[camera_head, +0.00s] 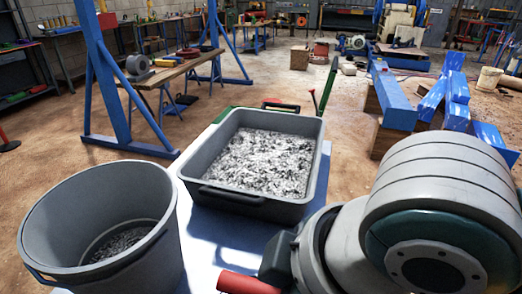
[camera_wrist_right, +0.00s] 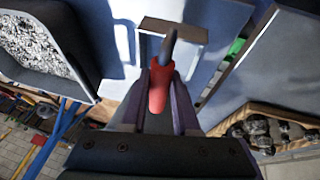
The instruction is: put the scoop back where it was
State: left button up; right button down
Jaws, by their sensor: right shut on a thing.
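The scoop shows in the right wrist view as a red handle (camera_wrist_right: 158,88) with a dark stem and a grey pan (camera_wrist_right: 176,32) beyond it. My right gripper (camera_wrist_right: 160,85) is shut on the red handle. In the head view the red handle (camera_head: 247,284) juts out at the bottom edge, beside my large right arm, which hides the rest of the scoop. My left gripper is not in view.
A grey bin (camera_head: 240,200) of grey crushed material stands on a blue table (camera_head: 225,240). A grey bucket (camera_head: 165,255) with some material inside stands at its left. In the wrist view, a crate of dark rocks (camera_wrist_right: 265,130) lies lower right.

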jog(key=shift+f+b, duration=0.65)
jog(key=shift+f, duration=2.35)
jog(key=shift+f, duration=0.15)
jog(key=c, duration=0.7)
grip_release()
jog(key=shift+o, duration=0.2)
jog(key=s+d+r+m+p, duration=0.25)
jog(key=s+r+p, duration=0.2)
jog(key=r, duration=0.75)
jog(key=s+d+f+m+h, duration=0.1)
jog(key=s+d+m, duration=0.3)
jog(key=d, duration=0.3)
jog(key=s+d+f+m+h, duration=0.1)
jog(key=s+d+m+h, duration=0.1)
jog(key=s+d+m, duration=0.2)
jog(key=d+m, duration=0.2)
jog(key=d, duration=0.1)
jog(key=shift+s+b, duration=0.2)
jog(key=shift+b, duration=0.2)
